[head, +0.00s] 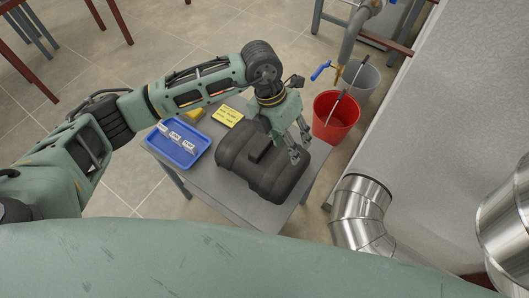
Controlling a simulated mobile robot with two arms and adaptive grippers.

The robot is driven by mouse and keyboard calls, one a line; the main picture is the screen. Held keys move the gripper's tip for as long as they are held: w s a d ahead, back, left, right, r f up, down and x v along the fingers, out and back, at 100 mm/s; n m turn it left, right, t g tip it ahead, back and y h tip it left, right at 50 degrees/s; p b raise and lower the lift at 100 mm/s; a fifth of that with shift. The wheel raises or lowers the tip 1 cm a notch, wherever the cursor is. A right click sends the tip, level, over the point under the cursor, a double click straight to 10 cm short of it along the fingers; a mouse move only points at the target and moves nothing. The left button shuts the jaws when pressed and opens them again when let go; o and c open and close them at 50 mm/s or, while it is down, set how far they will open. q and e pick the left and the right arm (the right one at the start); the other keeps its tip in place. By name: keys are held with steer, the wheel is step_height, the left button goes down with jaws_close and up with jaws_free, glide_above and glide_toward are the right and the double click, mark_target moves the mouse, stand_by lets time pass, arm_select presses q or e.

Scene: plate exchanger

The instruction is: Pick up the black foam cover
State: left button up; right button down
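The black foam cover (277,182) is a bulky, dark, ribbed block lying on a grey table. My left gripper (299,148) comes down from above at the cover's upper right edge. Its fingers look spread apart, with nothing clearly held between them. One fingertip overlaps the cover in the picture; I cannot tell whether it touches. My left arm passes above the table's far side. My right gripper is not in view.
A blue tray (178,158) with small labelled pieces, a yellow sign (227,116) and a yellow object (195,115) share the table (218,196). A red bucket (335,128), a grey bucket (368,82) and a shiny metal pipe (362,212) stand to the right.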

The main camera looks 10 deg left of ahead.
mark_target(264, 142)
arm_select(q)
steer(key=w+a+y, duration=0.1)
steer(key=a, duration=0.1)
steer(key=w+a+y, duration=0.1)
steer(key=a, duration=0.2)
steer(key=w+a+y, duration=0.1)
steer(key=a, duration=0.1)
steer(key=shift+a+f+n+t+y, duration=0.1)
steer(key=shift+a+n+t+y, duration=0.2)
steer(key=shift+t, duration=0.1)
steer(key=shift+a+f, duration=0.1)
steer(key=shift+f, duration=0.2)
steer(key=f, duration=0.4)
steer(key=w+f+p, duration=0.1)
steer(key=f, duration=0.2)
steer(key=shift+d, duration=0.35)
steer(key=shift+c, duration=0.3)
steer(key=shift+r, duration=0.1)
jaws_close()
